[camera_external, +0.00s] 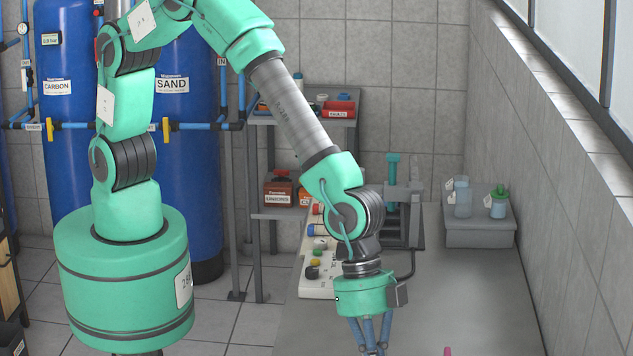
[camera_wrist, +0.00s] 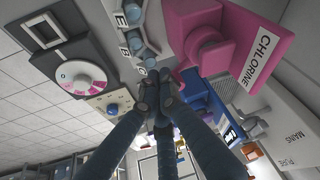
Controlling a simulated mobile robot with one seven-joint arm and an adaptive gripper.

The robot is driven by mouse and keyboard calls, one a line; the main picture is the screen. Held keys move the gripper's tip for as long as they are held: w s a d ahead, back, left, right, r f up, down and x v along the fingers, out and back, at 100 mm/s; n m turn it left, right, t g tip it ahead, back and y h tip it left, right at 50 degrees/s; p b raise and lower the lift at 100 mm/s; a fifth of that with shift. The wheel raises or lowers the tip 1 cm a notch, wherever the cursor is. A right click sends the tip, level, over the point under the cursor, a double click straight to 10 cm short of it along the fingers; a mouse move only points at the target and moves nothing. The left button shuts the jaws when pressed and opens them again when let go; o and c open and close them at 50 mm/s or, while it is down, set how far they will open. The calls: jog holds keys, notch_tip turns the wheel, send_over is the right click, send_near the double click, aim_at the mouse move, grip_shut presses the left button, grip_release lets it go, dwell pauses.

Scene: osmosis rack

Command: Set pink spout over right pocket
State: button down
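A pink block labelled CHLORINE (camera_wrist: 255,60) fills the upper right of the wrist view. A rounded pink spout (camera_wrist: 208,52) stands out from it, with a thin pink tip reaching toward my fingertips. My gripper (camera_wrist: 158,92) has its fingers drawn together, with nothing visible between them; the fingertips appear just left of and below the spout, and I cannot tell whether they touch it. In the external view my gripper (camera_external: 372,350) points down at the bottom edge, its tips cut off. A small pink piece (camera_external: 447,351) shows to its right. I cannot make out the right pocket clearly.
In the wrist view, a pale-blue row of round parts marked with letters (camera_wrist: 132,40), a grey dial unit (camera_wrist: 78,72) and a blue block (camera_wrist: 205,100) lie close by.

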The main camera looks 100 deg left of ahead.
jog(key=shift+w+a+b, duration=0.35)
jog(key=shift+a+b, duration=0.05)
jog(key=shift+a, duration=0.2)
dwell(0.3)
jog(key=s+a+r, duration=0.5)
jog(key=r, duration=0.4)
jog(key=shift+s+a+r, duration=0.15)
jog(key=shift+s, duration=0.2)
dwell(0.7)
